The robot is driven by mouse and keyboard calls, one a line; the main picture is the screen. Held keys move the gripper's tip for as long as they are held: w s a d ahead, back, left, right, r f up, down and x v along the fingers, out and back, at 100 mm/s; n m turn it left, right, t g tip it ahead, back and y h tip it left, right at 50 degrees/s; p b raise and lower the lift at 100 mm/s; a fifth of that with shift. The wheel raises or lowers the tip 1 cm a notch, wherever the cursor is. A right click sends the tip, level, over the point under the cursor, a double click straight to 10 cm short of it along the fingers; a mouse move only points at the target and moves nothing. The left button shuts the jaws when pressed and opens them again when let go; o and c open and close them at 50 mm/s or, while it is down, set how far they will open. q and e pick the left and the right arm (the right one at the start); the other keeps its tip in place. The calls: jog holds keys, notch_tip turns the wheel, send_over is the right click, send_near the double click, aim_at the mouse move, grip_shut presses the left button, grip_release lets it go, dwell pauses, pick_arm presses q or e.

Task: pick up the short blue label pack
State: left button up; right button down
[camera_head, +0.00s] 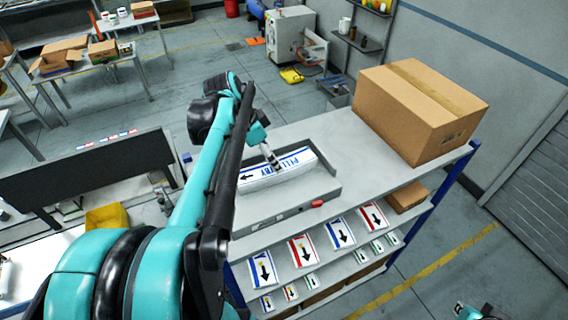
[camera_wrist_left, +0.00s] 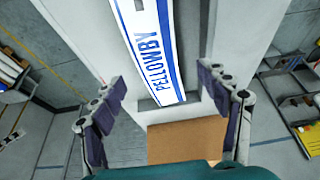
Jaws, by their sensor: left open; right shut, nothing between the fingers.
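A white label pack (camera_head: 275,170) with blue edge stripes, a black arrow and blue lettering lies in a shallow grey tray (camera_head: 330,192) on the bench top. It is the only blue-marked pack on top; I cannot judge its length against others. It also shows in the left wrist view (camera_wrist_left: 155,55), reaching up out of the frame. My left gripper (camera_head: 269,154) is over this pack, partly hidden by its arm. In the wrist view the left gripper (camera_wrist_left: 163,88) is open, with a finger on each side of the pack's line. My right gripper (camera_head: 476,312) is shut and empty at the lower right, cut by the frame.
A large cardboard box (camera_head: 415,115) stands on the bench right of the tray. Below, a sloped shelf (camera_head: 282,262) holds several blue and red arrow labels. A smaller box (camera_head: 407,197) sits on the right. A black panel (camera_head: 85,172) stands left of my arm.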

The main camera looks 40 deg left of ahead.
pick_arm(q)
jog(key=shift+s+d+f, duration=0.2)
jog(key=shift+s+f, duration=0.25)
jog(key=shift+f, duration=0.25)
jog(key=x, duration=0.2)
jog(key=w+p+x, duration=0.1)
jog(key=x, duration=0.2)
jog(key=shift+a, duration=0.1)
jog(key=shift+s+r, duration=0.2)
jog(key=shift+s, duration=0.1)
jog(key=shift+w, duration=0.15)
jog(key=c, duration=1.6)
jog(key=shift+c, duration=0.2)
